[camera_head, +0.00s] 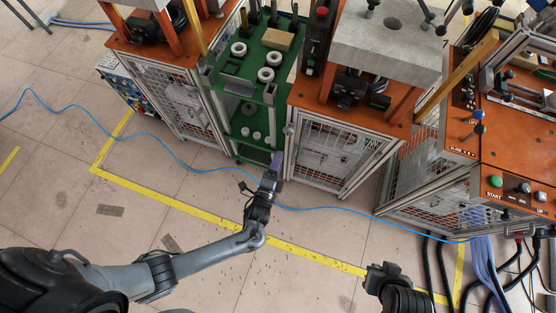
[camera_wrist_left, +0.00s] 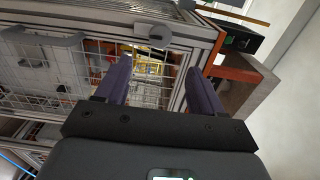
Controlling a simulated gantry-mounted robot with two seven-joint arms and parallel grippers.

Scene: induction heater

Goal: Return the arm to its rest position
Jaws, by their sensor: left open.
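My left arm reaches up from the lower left of the head view. Its gripper (camera_head: 277,160) is in front of the green shelf unit, near the left edge of the middle caged cabinet. In the left wrist view its two purple fingers (camera_wrist_left: 158,82) stand apart with nothing between them. Behind them is a wire-mesh cabinet door (camera_wrist_left: 60,75) with a grey handle. Part of my right arm (camera_head: 388,285) shows at the bottom right of the head view; its fingertips cannot be made out.
A green shelf (camera_head: 250,85) holds several white and dark rings and a tan block. Caged cabinets with orange tops (camera_head: 345,105) stand on both sides. A control panel (camera_head: 510,190) is at the right. A blue cable (camera_head: 180,155) crosses the tiled floor, which has yellow tape (camera_head: 200,212).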

